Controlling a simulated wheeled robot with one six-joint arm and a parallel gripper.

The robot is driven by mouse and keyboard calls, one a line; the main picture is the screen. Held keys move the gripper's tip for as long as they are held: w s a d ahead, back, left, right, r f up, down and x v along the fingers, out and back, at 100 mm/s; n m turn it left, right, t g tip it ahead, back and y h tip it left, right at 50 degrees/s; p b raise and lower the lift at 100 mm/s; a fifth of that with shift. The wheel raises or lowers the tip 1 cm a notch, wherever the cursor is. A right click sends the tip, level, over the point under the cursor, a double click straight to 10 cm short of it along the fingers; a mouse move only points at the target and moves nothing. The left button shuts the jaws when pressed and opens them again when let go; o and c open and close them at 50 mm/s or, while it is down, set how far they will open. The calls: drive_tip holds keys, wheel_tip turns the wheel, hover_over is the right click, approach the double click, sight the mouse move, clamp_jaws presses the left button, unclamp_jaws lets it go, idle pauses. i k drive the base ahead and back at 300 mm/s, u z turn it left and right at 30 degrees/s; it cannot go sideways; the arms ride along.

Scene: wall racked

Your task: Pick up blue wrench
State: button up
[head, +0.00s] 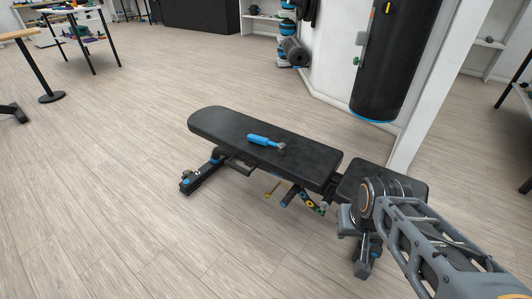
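The blue wrench (263,140) lies on the black padded top of a weight bench (222,121), near the middle of the long pad. Its handle is blue and its grey head points right. My arm reaches in from the lower right, over the right end of the bench. My gripper (345,221) shows only in part at the arm's end, beside the bench's short seat pad. It is apart from the wrench, well to its right and nearer to me. Whether its fingers are open or shut does not show.
A black punching bag (393,60) hangs behind the bench by a white wall. Dark rollers (294,52) stand by that wall. Tables (75,17) with small items are at the far left. The wooden floor (110,200) left of the bench is clear.

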sight(282, 151)
drive_tip(key=u, duration=0.65)
drive_tip(key=i, duration=0.4)
drive_tip(key=u, duration=0.65)
drive_tip(key=i, duration=1.1)
drive_tip(key=z, duration=0.25)
